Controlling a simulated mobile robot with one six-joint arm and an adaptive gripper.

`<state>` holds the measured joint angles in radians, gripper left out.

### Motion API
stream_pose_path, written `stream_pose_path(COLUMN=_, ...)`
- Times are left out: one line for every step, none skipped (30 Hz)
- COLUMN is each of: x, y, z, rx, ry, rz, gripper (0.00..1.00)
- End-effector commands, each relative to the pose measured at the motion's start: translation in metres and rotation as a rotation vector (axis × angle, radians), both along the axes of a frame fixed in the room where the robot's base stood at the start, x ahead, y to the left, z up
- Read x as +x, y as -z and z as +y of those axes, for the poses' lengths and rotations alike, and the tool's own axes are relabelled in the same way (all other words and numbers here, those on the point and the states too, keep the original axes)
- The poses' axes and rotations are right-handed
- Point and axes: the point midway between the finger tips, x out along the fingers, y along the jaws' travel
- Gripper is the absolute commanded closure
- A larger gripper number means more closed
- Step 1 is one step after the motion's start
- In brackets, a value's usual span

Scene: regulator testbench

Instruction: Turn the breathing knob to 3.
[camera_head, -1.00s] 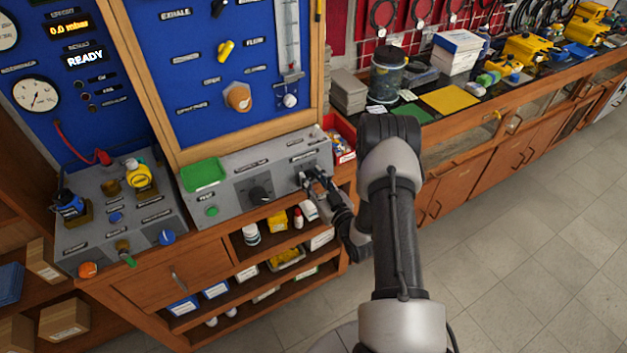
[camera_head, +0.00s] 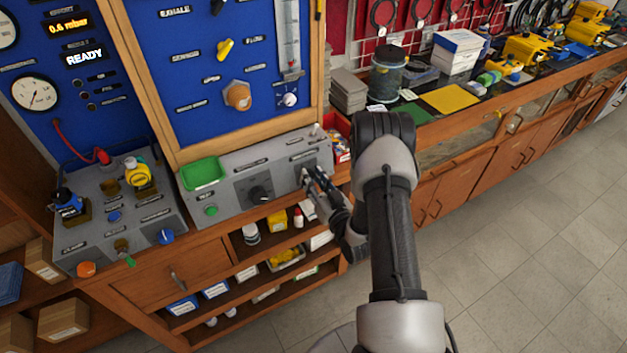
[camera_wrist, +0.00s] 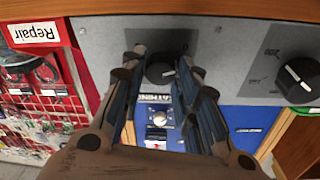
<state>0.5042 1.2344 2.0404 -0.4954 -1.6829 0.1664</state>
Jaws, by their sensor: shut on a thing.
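My gripper (camera_head: 306,178) is at the right end of the grey sloped control panel (camera_head: 230,203), with its fingers against the panel's right-hand knob. In the wrist view, my gripper (camera_wrist: 162,62) has its two fingers on either side of a black round knob (camera_wrist: 160,73) and is shut on it. A pale mark shows at the knob's edge; the fingers partly cover the dial plate, and no scale number can be read. In the head view this knob is mostly hidden by the fingers. A second black knob (camera_head: 260,194) sits further left on the panel; it also shows in the wrist view (camera_wrist: 299,81).
A green tray (camera_head: 203,173) and green button (camera_head: 211,210) are on the panel's left part. The blue board (camera_head: 200,110) rises behind it. The display (camera_head: 69,27) reads 0.6 mbar. A red bin (camera_head: 337,130) stands close behind the gripper. Open floor lies to the right.

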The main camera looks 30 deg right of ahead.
Motion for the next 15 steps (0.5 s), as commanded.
stream_pose_path(x=0.0002, y=0.0008, z=0.0009, rx=0.041, ry=0.008, rz=0.002, gripper=0.95)
stream_pose_path(x=0.0002, y=0.0008, z=0.0012, rx=0.069, ry=0.013, rz=0.003, gripper=0.95)
stream_pose_path(x=0.0002, y=0.0009, z=0.0015, rx=0.106, ry=0.02, rz=0.004, gripper=0.95)
stream_pose_path(x=0.0, y=0.0009, z=0.0014, rx=0.135, ry=0.027, rz=0.005, gripper=0.95)
stream_pose_path(x=0.0, y=0.0008, z=0.0015, rx=0.163, ry=0.032, rz=0.007, gripper=0.95)
stream_pose_path(x=0.0, y=0.0005, z=0.0014, rx=0.2, ry=0.04, rz=0.008, gripper=0.95)
stream_pose_path(x=0.0001, y=0.0003, z=0.0012, rx=0.228, ry=0.046, rz=0.009, gripper=0.95)
stream_pose_path(x=0.0002, y=0.0001, z=0.0014, rx=0.256, ry=0.051, rz=0.009, gripper=0.95)
stream_pose_path(x=0.0003, y=0.0, z=0.0015, rx=0.293, ry=0.058, rz=0.01, gripper=0.95)
stream_pose_path(x=0.0002, y=0.0, z=0.0016, rx=0.321, ry=0.065, rz=0.011, gripper=0.95)
stream_pose_path(x=0.0002, y=0.0, z=0.0017, rx=0.349, ry=0.07, rz=0.012, gripper=0.95)
stream_pose_path(x=0.0, y=0.0001, z=0.002, rx=0.386, ry=0.078, rz=0.014, gripper=0.95)
stream_pose_path(x=0.0, y=0.0, z=0.0017, rx=0.414, ry=0.084, rz=0.015, gripper=0.95)
stream_pose_path(x=0.0, y=-0.0001, z=0.0016, rx=0.442, ry=0.09, rz=0.015, gripper=0.95)
stream_pose_path(x=0.0002, y=-0.0003, z=0.0017, rx=0.479, ry=0.097, rz=0.017, gripper=0.95)
